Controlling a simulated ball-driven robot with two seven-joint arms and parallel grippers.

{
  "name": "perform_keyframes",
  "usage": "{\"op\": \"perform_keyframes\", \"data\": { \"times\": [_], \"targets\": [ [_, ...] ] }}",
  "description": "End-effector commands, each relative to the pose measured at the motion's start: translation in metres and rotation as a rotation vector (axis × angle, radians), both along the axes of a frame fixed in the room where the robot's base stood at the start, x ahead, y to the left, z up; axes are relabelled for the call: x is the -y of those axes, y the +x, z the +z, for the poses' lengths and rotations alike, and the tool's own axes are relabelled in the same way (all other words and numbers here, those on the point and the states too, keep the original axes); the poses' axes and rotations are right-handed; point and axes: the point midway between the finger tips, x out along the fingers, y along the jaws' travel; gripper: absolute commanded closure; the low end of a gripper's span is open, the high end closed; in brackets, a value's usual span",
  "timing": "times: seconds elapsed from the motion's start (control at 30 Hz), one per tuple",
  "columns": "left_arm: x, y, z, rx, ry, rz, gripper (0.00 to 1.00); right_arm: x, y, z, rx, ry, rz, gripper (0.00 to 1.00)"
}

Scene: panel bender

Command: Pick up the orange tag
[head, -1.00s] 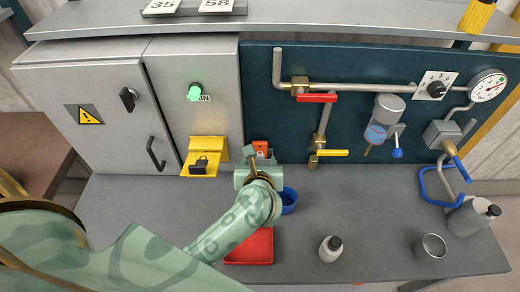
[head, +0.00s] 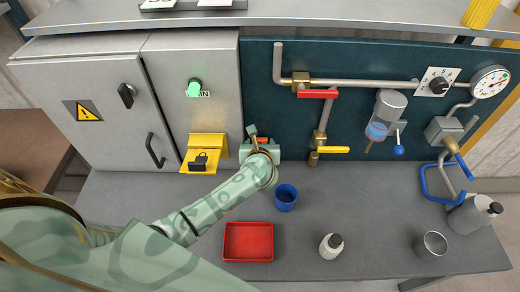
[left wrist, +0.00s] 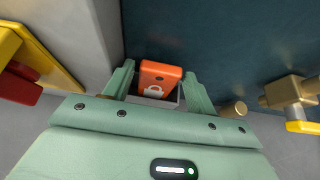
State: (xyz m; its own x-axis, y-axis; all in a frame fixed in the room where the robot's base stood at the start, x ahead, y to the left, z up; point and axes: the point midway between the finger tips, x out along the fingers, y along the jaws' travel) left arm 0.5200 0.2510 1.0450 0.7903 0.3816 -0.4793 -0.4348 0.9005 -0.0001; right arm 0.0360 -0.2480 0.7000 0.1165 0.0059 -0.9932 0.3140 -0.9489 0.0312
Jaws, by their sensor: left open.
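The orange tag (left wrist: 160,78) with a white padlock mark stands upright between the fingers of my left gripper (left wrist: 159,88) in the left wrist view. The fingers are open, one on each side of it, and a gap shows on both sides. A pale grey piece shows at the tag's lower edge. In the head view my left gripper (head: 260,148) is at the foot of the dark blue panel and hides most of the tag; only a small orange bit (head: 262,140) shows. My right gripper is in neither view.
A yellow-handled valve (head: 332,150) is on the right.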

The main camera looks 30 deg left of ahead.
Motion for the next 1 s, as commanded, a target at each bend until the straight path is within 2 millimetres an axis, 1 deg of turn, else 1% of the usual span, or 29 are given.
{"op": "perform_keyframes", "data": {
  "times": [0.03, 0.07, 0.1, 0.2, 0.47, 0.63, 0.77, 1.0],
  "targets": [
    [0.000, 0.000, 0.000, 0.000, 0.000, 0.000, 0.44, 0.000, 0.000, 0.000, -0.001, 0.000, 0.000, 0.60],
    [0.000, 0.000, 0.000, 0.000, 0.000, 0.000, 0.52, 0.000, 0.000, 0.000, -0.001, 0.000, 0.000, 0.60],
    [0.000, 0.000, 0.000, 0.000, 0.000, 0.000, 0.63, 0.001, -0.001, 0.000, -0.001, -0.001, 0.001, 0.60],
    [0.000, 0.000, 0.000, 0.000, 0.000, 0.000, 0.89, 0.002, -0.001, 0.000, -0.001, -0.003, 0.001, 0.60],
    [0.001, -0.001, 0.000, -0.001, 0.000, 0.000, 0.89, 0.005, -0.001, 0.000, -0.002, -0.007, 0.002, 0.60],
    [0.003, -0.004, 0.007, 0.000, -0.003, 0.001, 0.89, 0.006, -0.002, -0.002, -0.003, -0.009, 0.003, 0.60],
    [0.002, -0.004, 0.025, 0.002, -0.003, 0.002, 0.89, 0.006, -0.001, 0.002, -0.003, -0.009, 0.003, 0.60],
    [0.002, -0.004, 0.066, 0.003, -0.002, 0.001, 0.89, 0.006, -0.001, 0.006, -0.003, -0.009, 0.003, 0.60]
  ]
}}
